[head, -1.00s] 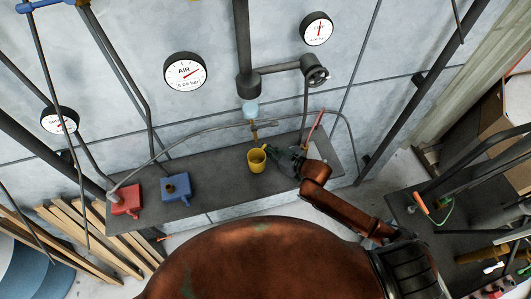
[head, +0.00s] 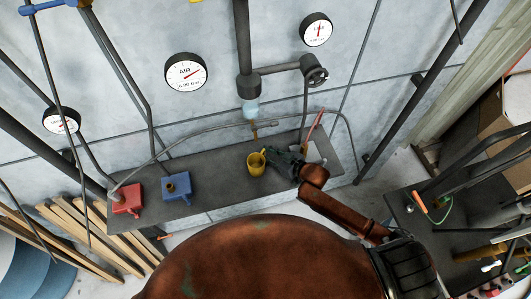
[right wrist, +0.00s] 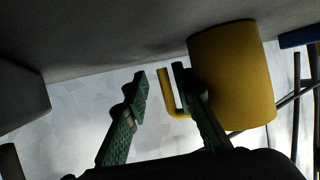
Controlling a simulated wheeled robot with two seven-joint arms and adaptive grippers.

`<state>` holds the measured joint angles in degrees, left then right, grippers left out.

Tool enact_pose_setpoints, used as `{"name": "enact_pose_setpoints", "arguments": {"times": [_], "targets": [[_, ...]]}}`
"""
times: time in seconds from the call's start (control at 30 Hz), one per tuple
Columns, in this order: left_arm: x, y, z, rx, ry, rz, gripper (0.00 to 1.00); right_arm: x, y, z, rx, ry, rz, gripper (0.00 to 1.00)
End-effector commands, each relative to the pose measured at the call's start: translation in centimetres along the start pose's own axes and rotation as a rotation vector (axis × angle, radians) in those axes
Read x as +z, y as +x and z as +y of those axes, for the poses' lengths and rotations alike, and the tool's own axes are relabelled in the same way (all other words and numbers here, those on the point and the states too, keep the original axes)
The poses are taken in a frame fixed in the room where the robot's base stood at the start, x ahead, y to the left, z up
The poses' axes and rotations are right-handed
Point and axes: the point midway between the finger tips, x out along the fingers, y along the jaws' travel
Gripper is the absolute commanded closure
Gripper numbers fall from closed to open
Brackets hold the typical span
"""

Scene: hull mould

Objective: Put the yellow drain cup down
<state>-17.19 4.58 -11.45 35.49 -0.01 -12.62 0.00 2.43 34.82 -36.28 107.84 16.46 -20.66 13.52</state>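The yellow drain cup (head: 256,164) stands upright on the dark grey shelf (head: 222,180), below the pale blue bowl (head: 250,109) of the pipe. My right gripper (head: 272,158) is at the cup's right side. In the right wrist view the cup (right wrist: 235,78) shows with its base edge at the dark shelf surface. My right gripper's green fingers (right wrist: 160,90) are spread either side of the cup's handle (right wrist: 167,92). One finger is between the handle and the cup body; the other is clear of the handle. My left gripper is not in view.
A red box (head: 127,199) and a blue box (head: 176,187) with a round top stand on the shelf to the left. A grey hose (head: 190,135) arches over the shelf. A thin red rod (head: 314,126) leans at the right. Shelf between blue box and cup is clear.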

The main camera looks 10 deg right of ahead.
Motion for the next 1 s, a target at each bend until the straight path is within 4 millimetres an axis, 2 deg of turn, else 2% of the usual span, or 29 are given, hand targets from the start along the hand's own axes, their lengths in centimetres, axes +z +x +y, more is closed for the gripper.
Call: {"name": "enact_pose_setpoints", "arguments": {"times": [0.17,0.27,0.7,0.83,1.0], "targets": [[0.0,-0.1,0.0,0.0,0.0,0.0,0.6,-0.3,-0.1,0.0,0.0,0.0,0.001,0.76],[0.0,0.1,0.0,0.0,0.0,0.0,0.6,-0.1,-1.1,0.1,0.0,-0.001,-0.001,0.76],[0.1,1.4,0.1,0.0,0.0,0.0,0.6,0.0,-9.7,0.0,0.0,0.0,-0.003,0.76],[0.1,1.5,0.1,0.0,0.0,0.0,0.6,-0.1,-11.2,0.0,0.0,0.0,-0.001,0.76],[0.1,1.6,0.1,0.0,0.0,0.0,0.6,-0.2,-12.1,0.0,0.0,0.0,0.0,0.76]]}}
